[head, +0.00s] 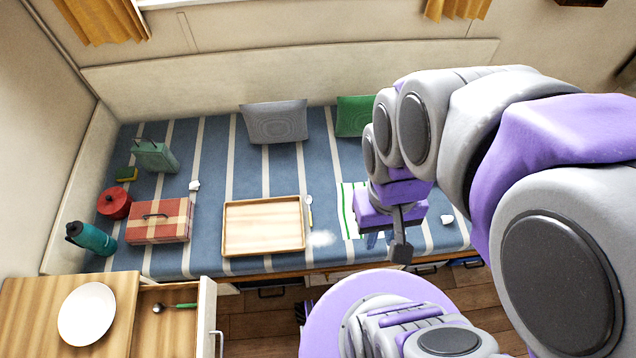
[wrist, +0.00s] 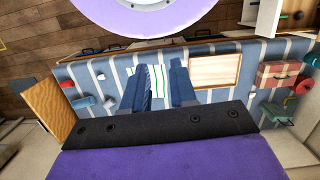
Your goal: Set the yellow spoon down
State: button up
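A small spoon with a yellowish part (head: 309,208) lies on the blue striped cushion of the bench, just right of the wooden tray (head: 228,233). My gripper (head: 378,240) is over the front of the bench, to the right of the spoon and apart from it. In the wrist view my gripper (wrist: 164,75) has its two blue fingers spread with a clear gap and nothing held between them. The spoon cannot be made out in the wrist view.
A green-striped cloth (head: 350,215) lies below my gripper. Left are a red box (head: 160,221), a red pot (head: 114,203), a teal bottle (head: 92,238) and a green tin (head: 155,156). An open drawer (head: 208,315) holds a green-handled utensil (head: 175,306). A plate (head: 87,313) sits on the counter.

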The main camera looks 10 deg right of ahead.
jog(key=w+f, duration=0.2)
jog(key=w, duration=0.5)
jog(key=w+f, duration=0.3)
jog(key=w, duration=0.3)
jog(key=t, duration=0.2)
send_over(310, 214)
notch_tip(310, 214, down, 42)
jog(key=shift+m, duration=0.3)
notch_tip(310, 214, down, 12)
jog(key=b, duration=0.3)
jog(key=shift+s+a+f, duration=0.1)
jog(key=shift+a, duration=0.05)
jog(key=shift+f+b, duration=1)
jog(key=shift+f, duration=1.65)
jog(key=shift+c, duration=0.2)
jog(key=shift+r, duration=0.1)
grip_shut()
